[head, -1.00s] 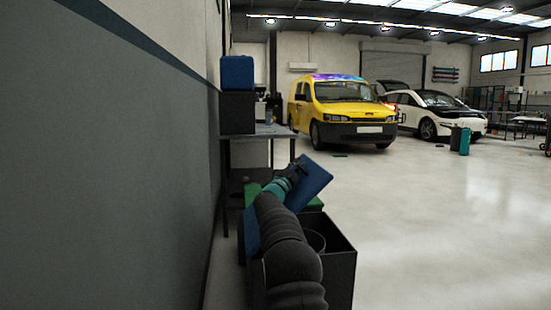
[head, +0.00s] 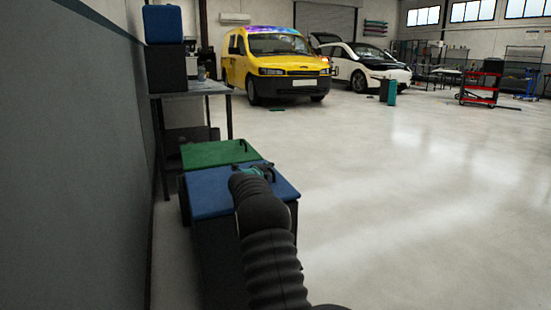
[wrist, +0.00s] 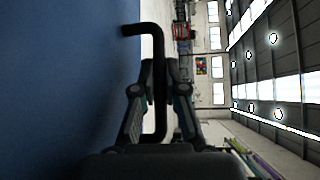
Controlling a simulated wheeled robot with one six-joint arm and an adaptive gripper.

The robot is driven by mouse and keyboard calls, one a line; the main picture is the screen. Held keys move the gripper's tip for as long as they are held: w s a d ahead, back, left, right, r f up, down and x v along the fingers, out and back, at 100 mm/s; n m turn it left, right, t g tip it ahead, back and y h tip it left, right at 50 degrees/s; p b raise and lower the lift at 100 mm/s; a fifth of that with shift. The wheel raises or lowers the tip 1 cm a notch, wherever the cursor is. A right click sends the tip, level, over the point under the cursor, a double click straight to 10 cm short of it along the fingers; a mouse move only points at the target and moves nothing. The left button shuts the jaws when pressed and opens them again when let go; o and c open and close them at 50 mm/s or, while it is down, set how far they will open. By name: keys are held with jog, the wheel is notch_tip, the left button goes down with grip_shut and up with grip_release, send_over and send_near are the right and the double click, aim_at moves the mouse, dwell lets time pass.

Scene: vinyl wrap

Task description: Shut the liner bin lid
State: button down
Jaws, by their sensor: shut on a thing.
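The blue lid (head: 213,202) lies level, or nearly so, on top of the dark bin (head: 215,258) beside the wall. I cannot tell whether a thin gap is left under it. In the wrist view the lid (wrist: 50,90) fills the left side, with its black bar handle (wrist: 153,29) standing out from it. My gripper (wrist: 159,72) is shut on this handle, one finger on each side. In the head view my gripper (head: 262,170) is at the lid's far part, and my arm hides some of the lid and bin.
A bin with a green lid (head: 215,153), shut, stands just behind. A grey table (head: 200,86) with a dark box (head: 166,68) and blue case (head: 164,24) is beyond it. The wall (head: 70,170) is close on the left. The floor (head: 400,200) to the right is clear.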

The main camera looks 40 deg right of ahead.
jog(key=shift+d+f, duration=0.1)
jog(key=shift+f, duration=0.5)
jog(key=shift+f, duration=0.1)
jog(key=c, duration=1.5)
grip_release()
jog(key=shift+f, duration=0.1)
jog(key=shift+s+a, duration=0.15)
jog(key=shift+a, duration=0.1)
jog(key=v, duration=1.1)
jog(key=shift+s+a+r, duration=0.1)
jog(key=shift+a+r, duration=0.1)
jog(key=shift+r, duration=0.1)
